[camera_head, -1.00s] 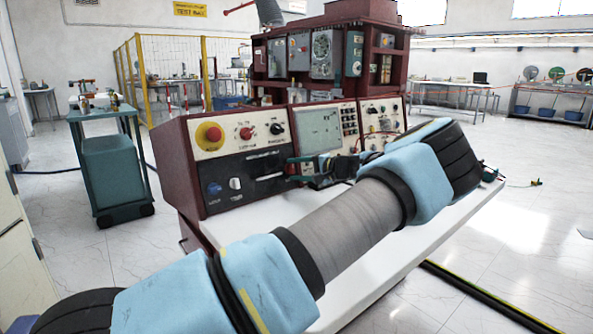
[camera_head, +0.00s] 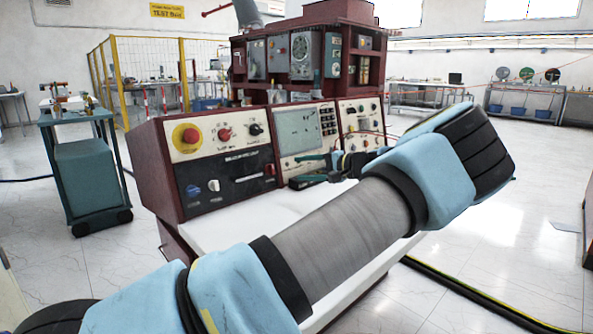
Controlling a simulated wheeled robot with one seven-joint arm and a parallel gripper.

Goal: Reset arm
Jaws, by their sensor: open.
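My arm, with blue covers and a grey tube link, crosses the lower part of the head view from bottom left to upper right. My gripper (camera_head: 326,169) shows behind the arm, small and dark with teal parts, in front of the control console (camera_head: 190,215). Its jaws look open, with nothing visible between them. My arm hides part of the gripper's mount and much of the white desk top (camera_head: 222,232). The console carries a red emergency button (camera_head: 190,135) on a yellow ring, a screen (camera_head: 301,130) and several knobs.
A teal cart (camera_head: 85,170) stands on the floor at the left. A yellow mesh fence (camera_head: 122,85) and a dark red equipment rack (camera_head: 345,55) stand behind the console. A black and yellow cable (camera_head: 480,295) lies on the floor at the right. The floor there is otherwise mostly clear.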

